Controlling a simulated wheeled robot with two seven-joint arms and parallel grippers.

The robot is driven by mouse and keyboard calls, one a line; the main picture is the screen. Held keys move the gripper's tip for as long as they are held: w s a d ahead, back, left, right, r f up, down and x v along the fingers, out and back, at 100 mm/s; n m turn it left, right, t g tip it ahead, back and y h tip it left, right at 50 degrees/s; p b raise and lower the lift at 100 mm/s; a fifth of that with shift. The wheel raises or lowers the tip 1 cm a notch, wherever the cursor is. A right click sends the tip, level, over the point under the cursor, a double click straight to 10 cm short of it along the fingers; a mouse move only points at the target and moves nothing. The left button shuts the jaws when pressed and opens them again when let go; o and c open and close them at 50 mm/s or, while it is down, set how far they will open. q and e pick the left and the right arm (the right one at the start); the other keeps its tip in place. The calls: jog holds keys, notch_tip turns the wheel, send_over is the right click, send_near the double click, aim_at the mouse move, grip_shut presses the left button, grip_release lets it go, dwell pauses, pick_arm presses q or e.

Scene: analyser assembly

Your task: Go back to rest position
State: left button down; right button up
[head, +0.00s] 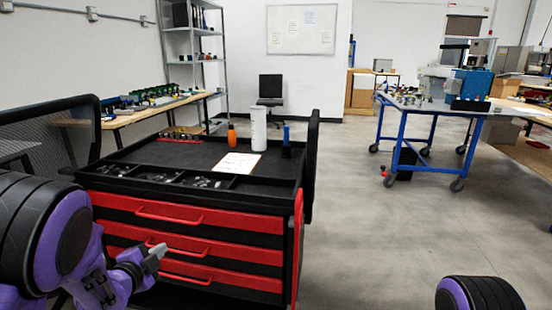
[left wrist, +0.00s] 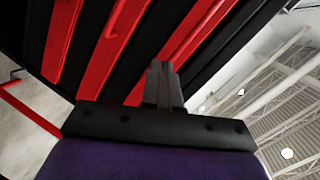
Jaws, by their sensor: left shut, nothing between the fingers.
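My left gripper (head: 156,254) is low at the left in the head view, in front of the red drawers of the tool cart (head: 230,228). Its fingers are together and hold nothing. In the left wrist view the closed fingers (left wrist: 162,85) stand before the red and black drawer fronts (left wrist: 115,40); I cannot tell whether they touch. My right gripper is not in view; only a purple and black part of my right arm shows at the bottom right of the head view.
On the cart top stand an orange bottle (head: 231,134), a white cylinder (head: 258,128), a blue-topped item (head: 286,140) and a paper sheet (head: 238,163). A mesh chair (head: 50,125) is at the left. A blue-framed table (head: 430,112) stands at the right. The floor between is clear.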

pick_arm(q)
jog(key=s+f+n+g+y, duration=0.45)
jog(key=s+f+n, duration=0.85)
jog(key=f+n, duration=0.4)
jog(key=s+d+f+n+g, duration=0.1)
jog(key=s+f+g, duration=0.1)
jog(key=s+f, duration=0.35)
jog(key=s+d+f+n+g, duration=0.1)
jog(key=s+d+f+g, duration=0.15)
jog(key=s, duration=0.65)
jog(key=s+d+f+n+g, duration=0.1)
jog(key=s+f+n+g, duration=0.1)
jog(key=s+f, duration=0.45)
notch_tip(320, 180, up, 14)
jog(key=s+p, duration=0.2)
jog(key=p, duration=1.1)
jog(key=shift+s+r+g, duration=0.25)
jog(key=shift+s+g, duration=0.05)
jog(key=shift+a, duration=0.1)
